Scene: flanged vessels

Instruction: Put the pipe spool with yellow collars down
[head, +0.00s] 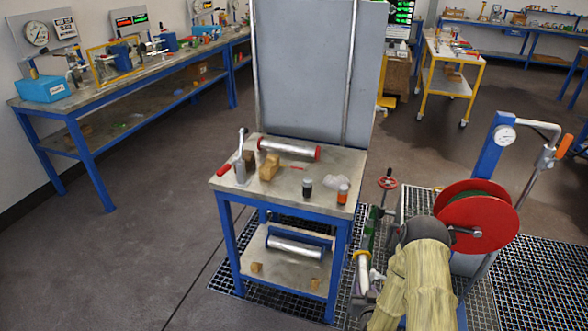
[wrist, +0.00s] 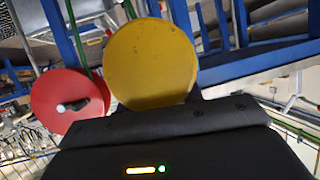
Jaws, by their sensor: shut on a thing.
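The pipe spool with yellow collars (head: 363,273) is a silver cylinder, held upright or nearly so to the right of the small blue-legged table. In the wrist view one yellow collar (wrist: 152,62) faces the camera as a round disc just beyond my gripper (wrist: 160,112). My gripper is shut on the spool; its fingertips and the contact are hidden. In the head view my sleeved arm covers part of this area. The table's steel top (head: 240,183) and lower shelf (head: 285,277) both carry things.
A spool with red end collars (head: 288,149), wooden blocks, a lever tool and small jars occupy the tabletop. A red reel (head: 476,217) and gauge stand right. A grey panel (head: 305,70) rises behind the table.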

